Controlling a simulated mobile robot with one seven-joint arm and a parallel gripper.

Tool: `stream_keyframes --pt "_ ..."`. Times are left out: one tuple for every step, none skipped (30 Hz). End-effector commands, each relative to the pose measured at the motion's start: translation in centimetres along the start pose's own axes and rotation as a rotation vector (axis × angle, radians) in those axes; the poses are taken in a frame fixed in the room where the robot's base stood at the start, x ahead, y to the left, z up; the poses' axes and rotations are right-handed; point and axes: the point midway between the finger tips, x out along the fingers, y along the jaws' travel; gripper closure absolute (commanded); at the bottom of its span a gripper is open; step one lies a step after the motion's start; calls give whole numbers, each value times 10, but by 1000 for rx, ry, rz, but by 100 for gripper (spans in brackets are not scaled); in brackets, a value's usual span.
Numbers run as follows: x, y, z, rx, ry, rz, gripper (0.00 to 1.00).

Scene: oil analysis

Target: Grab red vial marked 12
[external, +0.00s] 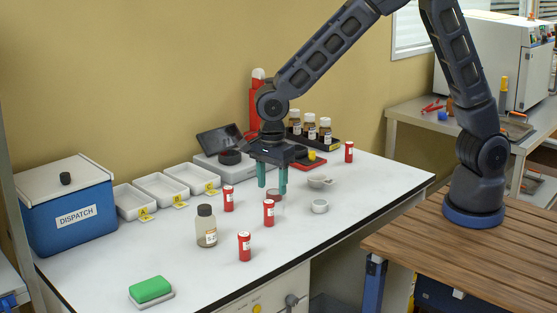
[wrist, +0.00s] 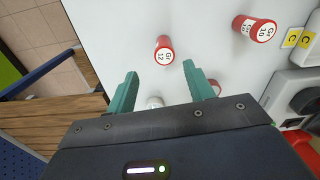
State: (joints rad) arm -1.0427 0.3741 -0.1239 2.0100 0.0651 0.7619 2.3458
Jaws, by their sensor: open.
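The red vial marked 12 (wrist: 163,55) has a white round label on its top. In the wrist view it appears just beyond the gap between my fingertips, untouched. In the external view it appears to be the upright red vial (external: 268,214) just in front of my gripper; its number is not readable there. My gripper (external: 272,190) points down over the white bench. Its green fingers (wrist: 160,70) are apart with nothing held. A second red vial marked 10 (wrist: 245,26) stands to the right in the wrist view.
Other red vials (external: 244,247) (external: 349,152) and a bottle (external: 206,230) stand on the bench. Trays (external: 134,204), a scale (external: 222,172) and brown bottles (external: 325,131) line the back.

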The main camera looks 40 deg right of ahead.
Motion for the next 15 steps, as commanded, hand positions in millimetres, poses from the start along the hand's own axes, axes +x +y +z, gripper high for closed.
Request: stream_keyframes --pt "7 0 0 0 1 1 47" --pt "9 0 0 1 0 0 47" --pt "12 0 0 1 0 0 47" --pt "14 0 0 1 0 0 47" --pt "15 0 0 1 0 0 47" --pt "16 0 0 0 0 0 47" --pt "17 -1 0 0 0 0 47" --pt "18 -1 0 0 0 0 47" --pt "20 -1 0 1 0 0 47" --pt "22 -2 0 1 0 0 47" --pt "25 -2 0 1 0 0 47" --pt "29 -3 0 1 1 1 47" --pt "32 -4 1 1 1 1 47" --pt "36 -5 1 1 1 1 47" --pt "41 -6 2 1 1 2 47"
